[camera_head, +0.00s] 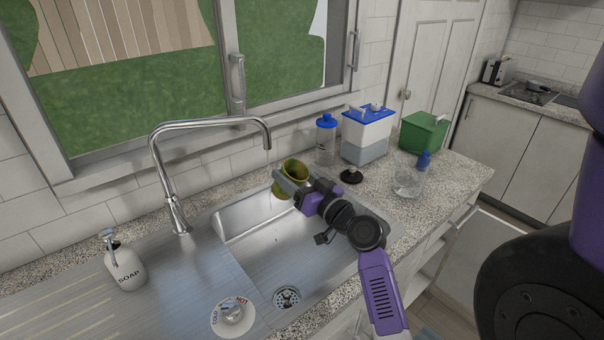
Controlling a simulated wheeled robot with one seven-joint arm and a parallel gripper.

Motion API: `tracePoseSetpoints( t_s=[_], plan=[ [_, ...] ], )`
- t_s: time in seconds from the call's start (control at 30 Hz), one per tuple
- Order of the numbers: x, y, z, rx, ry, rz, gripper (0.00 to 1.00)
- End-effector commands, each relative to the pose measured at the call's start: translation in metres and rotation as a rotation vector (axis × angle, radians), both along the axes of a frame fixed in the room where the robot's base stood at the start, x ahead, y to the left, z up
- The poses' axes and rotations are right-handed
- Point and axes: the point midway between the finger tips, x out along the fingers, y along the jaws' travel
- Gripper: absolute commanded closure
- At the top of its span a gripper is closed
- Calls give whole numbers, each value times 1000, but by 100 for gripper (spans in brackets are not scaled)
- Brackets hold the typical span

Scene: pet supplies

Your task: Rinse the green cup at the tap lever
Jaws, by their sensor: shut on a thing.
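The green cup (295,170) is tilted, with its open mouth partly turned toward the camera. It is over the back right part of the metal sink (236,220), near the tap's spout. My gripper (284,186) is shut on the green cup, and its jaws hide part of the cup. The chrome tap (172,190) stands behind the sink, its spout end (267,143) a little left of the cup and above it. A round lever dial (233,313) marked COLD and HOT sits at the sink's front left.
A white soap bottle (125,265) stands on the drainboard at left. Right of the sink are a clear bottle with a blue lid (326,140), a blue-lidded container (366,138), a black stopper (351,176), a glass (407,180) and a green box (423,132).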

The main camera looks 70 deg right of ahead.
Motion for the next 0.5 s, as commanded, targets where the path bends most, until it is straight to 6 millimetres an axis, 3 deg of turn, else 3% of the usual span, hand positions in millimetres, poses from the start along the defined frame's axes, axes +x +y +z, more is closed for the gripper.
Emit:
tracePoseSetpoints(
  t_s=[0.5],
  plan=[
    [38,-1,-8,0,1,1,79]
  ],
)
